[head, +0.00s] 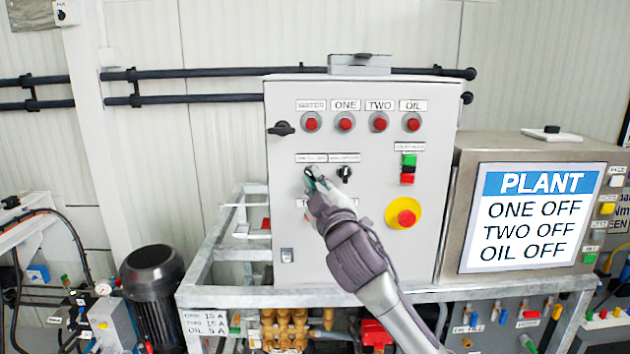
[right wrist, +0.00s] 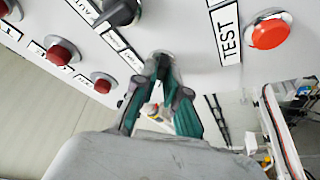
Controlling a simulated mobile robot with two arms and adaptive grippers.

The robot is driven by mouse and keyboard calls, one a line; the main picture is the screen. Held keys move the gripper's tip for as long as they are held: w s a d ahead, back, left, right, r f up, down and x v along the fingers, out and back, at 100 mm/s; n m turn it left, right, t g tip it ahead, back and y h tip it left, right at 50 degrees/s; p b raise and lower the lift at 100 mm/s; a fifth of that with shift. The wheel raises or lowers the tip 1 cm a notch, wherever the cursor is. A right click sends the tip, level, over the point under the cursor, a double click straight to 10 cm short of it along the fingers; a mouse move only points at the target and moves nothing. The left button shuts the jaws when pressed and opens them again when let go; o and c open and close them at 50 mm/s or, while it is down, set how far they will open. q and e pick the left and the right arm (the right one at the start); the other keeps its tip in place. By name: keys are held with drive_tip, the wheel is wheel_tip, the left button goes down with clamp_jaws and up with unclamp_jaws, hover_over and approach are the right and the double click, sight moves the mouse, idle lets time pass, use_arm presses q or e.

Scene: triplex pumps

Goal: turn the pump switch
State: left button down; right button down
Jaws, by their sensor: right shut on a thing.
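The grey control panel (head: 385,255) stands upright in the head view. My right gripper (head: 313,181) reaches up to its left middle, under a small white label. It is shut on the pump switch there, most of which my fingers hide. Which way the switch points is hidden. A second black switch (head: 344,173) sits just right of it, untouched. The plant screen (head: 531,220) reads ONE OFF, TWO OFF, OIL OFF. My left gripper is not in view.
Red lamps (head: 345,122) run along the panel's top, with a black handle (head: 281,128) at left. A red emergency button (head: 403,217) on yellow sits right of my arm. A red button (right wrist: 269,32) beside the TEST label is close to my fingers. A metal frame (head: 228,300) supports the panel.

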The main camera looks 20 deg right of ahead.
drive_tip(key=c, duration=1.2)
unclamp_jaws()
drive_tip(key=v, duration=1.2)
